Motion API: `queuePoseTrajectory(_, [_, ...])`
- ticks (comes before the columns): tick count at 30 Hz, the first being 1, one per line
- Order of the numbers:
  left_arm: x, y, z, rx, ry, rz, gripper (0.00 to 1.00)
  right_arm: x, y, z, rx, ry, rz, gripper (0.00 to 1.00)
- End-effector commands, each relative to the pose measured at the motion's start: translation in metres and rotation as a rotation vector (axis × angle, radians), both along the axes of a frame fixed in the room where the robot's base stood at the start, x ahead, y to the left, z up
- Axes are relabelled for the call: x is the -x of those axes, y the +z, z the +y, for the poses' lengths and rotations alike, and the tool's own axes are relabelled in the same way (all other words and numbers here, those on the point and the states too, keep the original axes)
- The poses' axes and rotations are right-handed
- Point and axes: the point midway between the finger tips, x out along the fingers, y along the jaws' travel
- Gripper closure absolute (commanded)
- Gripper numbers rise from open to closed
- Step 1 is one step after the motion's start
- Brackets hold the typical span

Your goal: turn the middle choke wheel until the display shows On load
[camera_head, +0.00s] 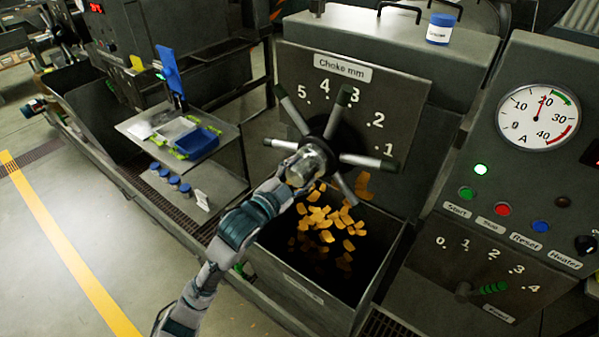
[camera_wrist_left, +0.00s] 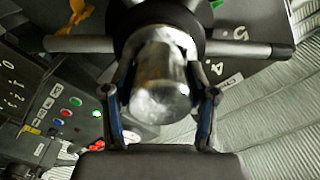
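The choke wheel (camera_head: 343,158) has several dark-tipped spokes and a shiny metal hub (camera_head: 307,163), in front of the "Choke mm" panel (camera_head: 415,95) numbered 1 to 5. My left gripper (camera_head: 300,168) is at the hub. In the left wrist view its fingers lie on either side of the hub (camera_wrist_left: 160,85) and appear closed on it. The ammeter (camera_head: 538,117) at the right has its needle near 20. A red-lit display (camera_head: 592,153) is cut off at the right edge, so its text cannot be read. My right gripper is not in view.
Orange flakes (camera_head: 325,220) fall into an open bin (camera_head: 300,283) below the wheel. A side table (camera_head: 215,183) with a tray stands left. A blue-lidded jar (camera_head: 440,30) sits on top.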

Motion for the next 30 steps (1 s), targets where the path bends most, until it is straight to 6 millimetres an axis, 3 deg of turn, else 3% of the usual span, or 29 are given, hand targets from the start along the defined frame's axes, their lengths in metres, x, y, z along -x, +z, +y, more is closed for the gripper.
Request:
queuePoseTrajectory(1, [0.0,-0.001,0.0,0.0,0.001,0.002,0.9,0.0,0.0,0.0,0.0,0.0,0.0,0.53])
queuePoseTrajectory(3, [0.0,-0.001,0.0,0.0,0.001,0.002,1.0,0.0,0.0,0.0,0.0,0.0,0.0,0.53])
queuePoseTrajectory(10, [0.0,-0.001,0.0,-0.024,0.001,-0.011,1.0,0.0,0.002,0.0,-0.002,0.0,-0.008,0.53])
queuePoseTrajectory(14, [-0.001,0.0,0.001,-0.067,0.002,-0.042,1.0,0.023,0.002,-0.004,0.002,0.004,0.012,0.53])
queuePoseTrajectory(30, [-0.001,0.0,0.001,-0.348,0.0,-0.241,1.0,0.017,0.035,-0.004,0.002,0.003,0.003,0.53])
